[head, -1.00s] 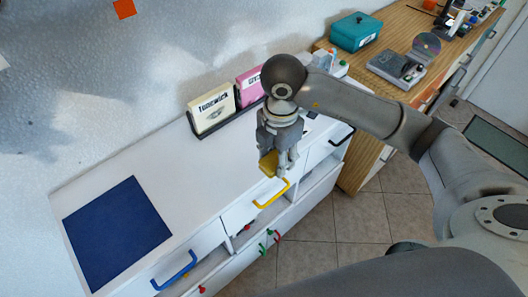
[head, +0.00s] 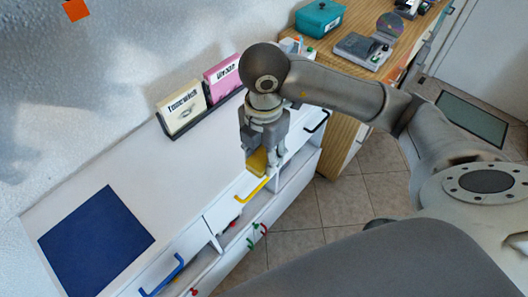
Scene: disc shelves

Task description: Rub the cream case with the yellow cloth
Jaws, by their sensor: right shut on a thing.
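The cream case (head: 182,110) stands upright in a dark rack at the back of the white cabinet top, left of a pink case. My right gripper (head: 262,158) points down in front of the cases, over the cabinet's front part. It is shut on the yellow cloth (head: 256,163), a small folded-looking block between its fingers. The cloth is apart from the cream case. My left gripper is not in view.
The pink case (head: 222,78) stands beside the cream one in the dark rack (head: 203,117). A dark blue mat (head: 95,242) lies on the left of the white cabinet top (head: 150,180). Drawers with blue (head: 163,277) and yellow handles (head: 254,190) face front. A teal box (head: 319,18) sits on the wooden counter.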

